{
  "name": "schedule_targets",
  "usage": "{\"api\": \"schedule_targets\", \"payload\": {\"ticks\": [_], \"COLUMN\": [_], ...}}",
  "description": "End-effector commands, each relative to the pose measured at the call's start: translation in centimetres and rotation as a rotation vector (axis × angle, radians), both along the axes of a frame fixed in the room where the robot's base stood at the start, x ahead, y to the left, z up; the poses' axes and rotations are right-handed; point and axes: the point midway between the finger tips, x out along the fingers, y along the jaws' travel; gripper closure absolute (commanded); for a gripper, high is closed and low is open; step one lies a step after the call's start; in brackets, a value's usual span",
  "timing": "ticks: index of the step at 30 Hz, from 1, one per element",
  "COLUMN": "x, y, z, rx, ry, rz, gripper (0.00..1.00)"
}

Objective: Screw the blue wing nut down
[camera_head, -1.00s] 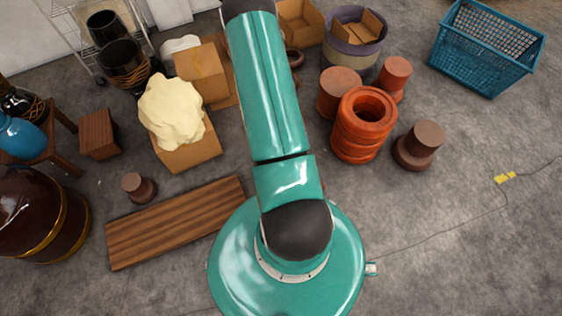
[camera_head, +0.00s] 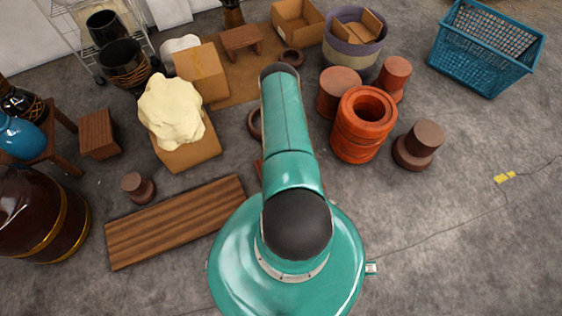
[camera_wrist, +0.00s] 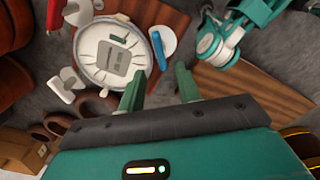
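In the wrist view a round pale drum top (camera_wrist: 90,48) with a grey label lies beyond my gripper (camera_wrist: 160,72). A narrow blue piece (camera_wrist: 158,50), which looks like the blue wing nut, is at the drum's right rim beside a white rounded piece (camera_wrist: 166,36). My two teal fingers are spread apart with nothing between them. The blue piece is just past the fingertips, apart from them as far as I can tell. A small green piece (camera_wrist: 118,38) and a red piece (camera_wrist: 54,14) are also near the drum. The head view does not show the gripper or wing nut.
White pieces (camera_wrist: 66,85) and brown rings (camera_wrist: 101,101) lie left of the drum in the wrist view. In the head view, a wooden plank (camera_head: 175,222) lies left of my base. Orange and brown clay pieces (camera_head: 365,122) stand right of my arm.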

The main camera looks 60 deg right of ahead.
Motion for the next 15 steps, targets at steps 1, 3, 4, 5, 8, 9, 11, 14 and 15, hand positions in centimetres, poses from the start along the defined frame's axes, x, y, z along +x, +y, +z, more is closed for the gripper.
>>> {"api": "schedule_targets", "payload": {"ticks": [1, 3, 4, 5, 8, 9, 11, 14, 15], "x": [-0.1, -0.1, -0.1, -0.1, -0.1, -0.1, 0.0, 0.0, 0.0], "y": [0.1, 0.1, 0.1, 0.1, 0.1, 0.1, 0.0, 0.0, 0.0], "z": [-1.0, -2.2, -2.6, -3.2, -4.7, -5.2, -5.9, -6.7, -6.9], "rx": [0.002, 0.002, 0.001, 0.002, 0.001, 0.001, 0.001, 0.0, 0.0], "ry": [0.001, 0.001, 0.001, 0.001, 0.0, 0.0, 0.0, 0.0, 0.0], "rz": [-0.001, -0.002, -0.002, -0.002, -0.002, -0.002, -0.001, -0.001, -0.001], "gripper": [0.66, 0.66, 0.66, 0.66, 0.66, 0.66, 0.66, 0.66, 0.66]}}
